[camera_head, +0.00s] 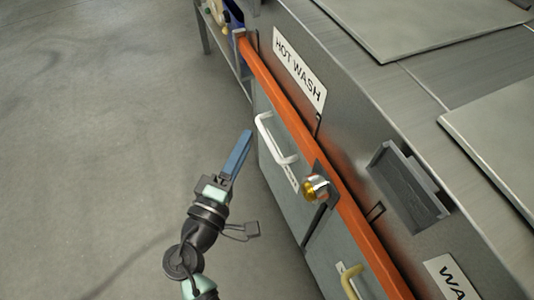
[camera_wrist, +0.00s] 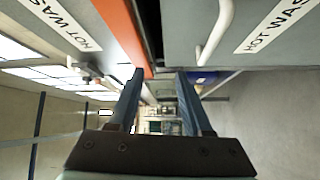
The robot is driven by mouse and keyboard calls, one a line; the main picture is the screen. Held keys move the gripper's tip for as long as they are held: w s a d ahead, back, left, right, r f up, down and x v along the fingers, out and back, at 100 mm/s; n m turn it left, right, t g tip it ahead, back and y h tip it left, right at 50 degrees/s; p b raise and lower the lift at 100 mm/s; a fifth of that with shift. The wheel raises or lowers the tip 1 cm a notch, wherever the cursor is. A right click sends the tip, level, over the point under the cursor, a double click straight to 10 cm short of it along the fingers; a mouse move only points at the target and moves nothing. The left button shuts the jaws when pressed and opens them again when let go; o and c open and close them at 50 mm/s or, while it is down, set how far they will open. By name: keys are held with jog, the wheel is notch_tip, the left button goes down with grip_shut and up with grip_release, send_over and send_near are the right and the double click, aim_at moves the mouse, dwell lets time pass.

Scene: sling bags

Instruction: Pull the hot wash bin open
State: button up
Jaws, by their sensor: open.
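The hot wash bin has a grey front panel (camera_head: 272,112) under an orange rail and a white bar handle (camera_head: 276,138). Its panel carries a HOT WASH label in the wrist view (camera_wrist: 278,24). It looks closed in the head view. My gripper (camera_head: 245,137) has blue fingers and is to the left of the handle, apart from it. In the wrist view my gripper (camera_wrist: 160,74) is open with nothing between its fingers. There the white handle (camera_wrist: 216,35) lies above and right of the fingertips, outside the jaws.
The orange rail (camera_head: 289,96) runs along the steel counter (camera_head: 360,80), below a HOT WASH sign (camera_head: 299,70). A gold-coloured round fitting (camera_head: 315,188) sits on the rail. A second bin with a yellowish handle (camera_head: 350,281) is nearer. The floor (camera_head: 100,130) at left is clear.

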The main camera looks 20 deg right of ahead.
aim_at(267, 136)
jog(key=s+a+f+n+b, duration=0.1)
jog(key=s+f+n+b, duration=0.25)
jog(key=f, duration=0.65)
jog(key=shift+t, duration=0.6)
jog(key=b+x, duration=0.3)
jog(key=x, duration=1)
jog(key=shift+s+r, duration=0.1)
grip_shut()
